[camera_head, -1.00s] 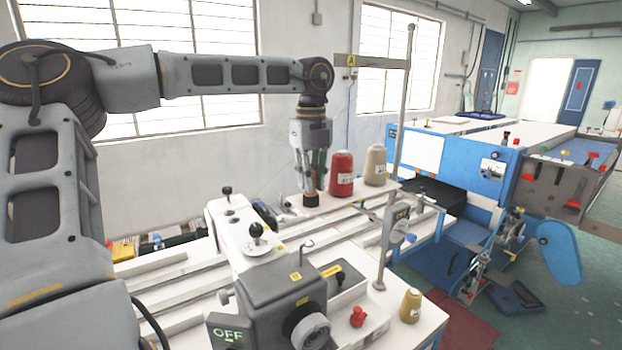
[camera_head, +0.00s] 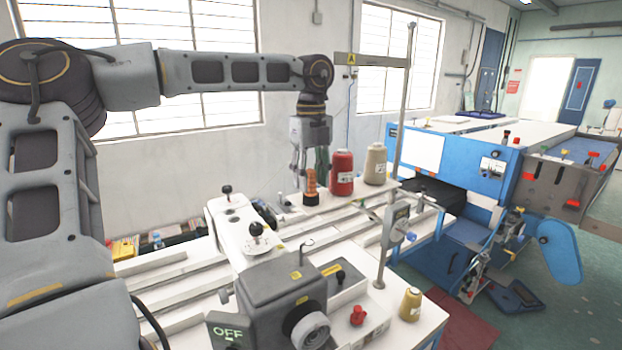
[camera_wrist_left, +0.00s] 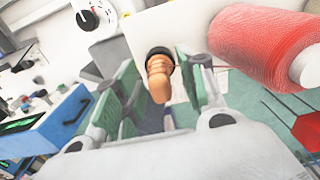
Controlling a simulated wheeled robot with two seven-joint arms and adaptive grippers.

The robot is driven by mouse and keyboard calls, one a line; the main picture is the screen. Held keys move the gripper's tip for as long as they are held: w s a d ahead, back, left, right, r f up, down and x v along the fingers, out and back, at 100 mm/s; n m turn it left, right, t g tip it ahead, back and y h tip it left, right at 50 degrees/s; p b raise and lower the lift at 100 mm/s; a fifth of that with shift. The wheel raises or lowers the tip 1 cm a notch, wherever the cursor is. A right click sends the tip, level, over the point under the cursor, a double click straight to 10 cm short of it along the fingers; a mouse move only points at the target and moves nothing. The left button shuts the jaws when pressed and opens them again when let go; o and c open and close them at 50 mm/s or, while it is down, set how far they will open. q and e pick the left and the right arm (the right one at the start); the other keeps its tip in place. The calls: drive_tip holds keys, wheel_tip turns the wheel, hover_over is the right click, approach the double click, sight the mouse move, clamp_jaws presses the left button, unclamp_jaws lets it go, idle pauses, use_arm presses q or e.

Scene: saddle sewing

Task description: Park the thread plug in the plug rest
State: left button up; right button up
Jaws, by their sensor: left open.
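The thread plug (camera_head: 311,181), orange-brown and ridged, stands upright in the black round plug rest (camera_head: 311,199) on the white shelf beside the red spool. The left wrist view shows the plug (camera_wrist_left: 158,76) with its end in the dark ring of the rest (camera_wrist_left: 158,53). My left gripper (camera_head: 311,162) is above and around the upper plug. Its green fingers (camera_wrist_left: 160,88) are spread on both sides of the plug, with gaps showing, so it is open and empty. The plug's lower end is hidden inside the rest. My right gripper is out of view.
A red thread spool (camera_head: 341,174) stands close right of the plug, and a cream spool (camera_head: 376,166) beyond it. A metal post (camera_head: 398,160) rises further right. A grey machine head (camera_head: 283,297) and a yellow spool (camera_head: 411,305) are nearer.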

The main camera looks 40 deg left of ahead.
use_arm(q)
wheel_tip(320, 180, up, 12)
drive_tip(key=shift+f, duration=0.2)
idle(0.4)
idle(1.0)
